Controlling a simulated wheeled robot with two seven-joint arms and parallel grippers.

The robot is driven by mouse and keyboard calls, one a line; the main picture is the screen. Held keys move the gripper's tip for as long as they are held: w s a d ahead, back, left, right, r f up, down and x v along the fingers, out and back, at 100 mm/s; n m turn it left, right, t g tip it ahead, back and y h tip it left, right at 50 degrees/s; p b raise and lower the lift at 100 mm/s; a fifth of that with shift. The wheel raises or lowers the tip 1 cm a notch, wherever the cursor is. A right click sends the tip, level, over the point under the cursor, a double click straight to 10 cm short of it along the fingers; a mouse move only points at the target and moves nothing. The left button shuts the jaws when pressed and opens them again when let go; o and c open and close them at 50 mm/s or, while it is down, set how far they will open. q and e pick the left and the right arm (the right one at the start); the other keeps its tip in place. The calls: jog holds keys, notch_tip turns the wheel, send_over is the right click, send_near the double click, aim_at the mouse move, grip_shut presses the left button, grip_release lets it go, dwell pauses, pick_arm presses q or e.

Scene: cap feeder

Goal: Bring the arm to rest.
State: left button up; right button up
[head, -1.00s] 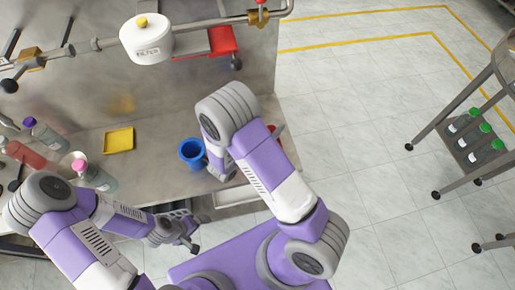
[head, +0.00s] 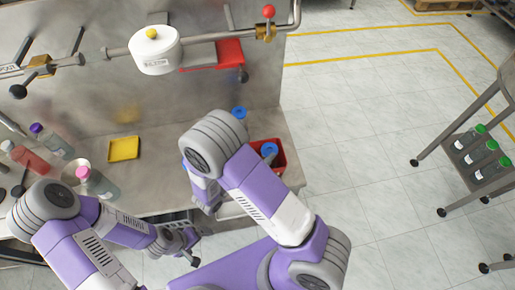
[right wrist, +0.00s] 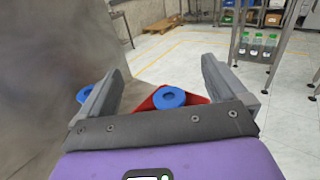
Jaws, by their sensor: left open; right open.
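My left gripper (head: 185,245) is open and empty, low in front of the bench edge in the head view. My right gripper (right wrist: 150,80) is open in the right wrist view, with nothing between its fingers. In the head view my right forearm hangs down over the bench's right front and mostly hides that gripper. A red bin (head: 281,152) with a blue ringed piece (head: 268,149) in it stands beyond my right arm. They also show in the right wrist view as a red bin (right wrist: 196,99) and blue ring (right wrist: 172,97), past the fingers.
The metal bench (head: 150,190) carries a yellow tray (head: 123,149), several bottles at left and a blue piece (head: 239,112) at the back. A pipe with a white filter (head: 154,52) crosses above. A trolley (head: 460,190) with green-capped bottles stands right. Floor between is clear.

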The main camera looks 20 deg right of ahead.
jog(key=s+a+f+m+g+y, duration=0.3)
jog(key=s+f+m+g+y, duration=0.2)
jog(key=s+f+g+y, duration=0.3)
jog(key=s+a+f+m+g+y, duration=0.3)
jog(key=s+f+m+g+y, duration=0.3)
jog(key=s+f, duration=0.4)
jog(key=a+f+m+t+y+b, duration=0.1)
jog(key=a+f+m+y, duration=0.4)
jog(key=m, duration=0.1)
jog(key=w+d+f+m+t+y+b, duration=0.1)
jog(key=w+d+f+m+t+b, duration=0.1)
jog(key=w+m+t, duration=0.3)
jog(key=shift+w+f+m+t+y, duration=0.25)
jog(key=shift+f+m+t, duration=0.25)
jog(key=shift+m, duration=1.4)
